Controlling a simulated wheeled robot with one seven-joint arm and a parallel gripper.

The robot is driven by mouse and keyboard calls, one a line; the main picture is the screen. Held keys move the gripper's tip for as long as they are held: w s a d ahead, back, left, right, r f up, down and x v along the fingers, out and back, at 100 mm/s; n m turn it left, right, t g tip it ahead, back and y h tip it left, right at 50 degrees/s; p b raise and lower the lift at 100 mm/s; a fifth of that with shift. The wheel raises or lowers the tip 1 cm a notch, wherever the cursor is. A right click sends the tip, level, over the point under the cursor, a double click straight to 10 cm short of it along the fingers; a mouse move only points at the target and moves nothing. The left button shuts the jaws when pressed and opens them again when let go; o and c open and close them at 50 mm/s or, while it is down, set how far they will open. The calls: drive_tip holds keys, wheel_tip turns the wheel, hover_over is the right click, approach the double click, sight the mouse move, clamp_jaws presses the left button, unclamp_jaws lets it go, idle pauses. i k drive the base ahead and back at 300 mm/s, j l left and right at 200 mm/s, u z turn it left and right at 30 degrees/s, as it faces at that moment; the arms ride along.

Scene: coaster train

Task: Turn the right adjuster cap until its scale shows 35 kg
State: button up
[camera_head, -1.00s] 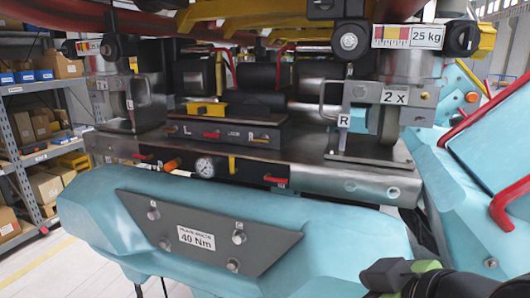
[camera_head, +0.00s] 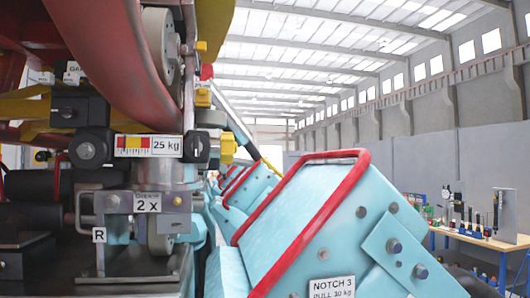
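The right-side spring unit marked R (camera_head: 99,235) stands at the left of the head view. Its scale plate (camera_head: 148,146) has red and yellow bands and reads 25 kg. A black round cap (camera_head: 89,148) sits at the scale's left end, and another dark round part (camera_head: 199,147) sits at its right end, beside a yellow piece (camera_head: 228,147). I cannot tell for sure which of the two is the adjuster cap. My gripper is not in view, and nothing touches either cap.
A "2 X" plate (camera_head: 147,206) and a wheel are below the scale. A red curved rail (camera_head: 120,60) hangs above. A workbench with tools (camera_head: 480,240) stands at far right.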

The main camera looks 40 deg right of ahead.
sight(227, 149)
drive_tip(key=k+l, duration=0.1)
drive_tip(key=l, duration=0.8)
drive_tip(key=k+l, duration=0.15)
drive_tip(key=l, duration=0.3)
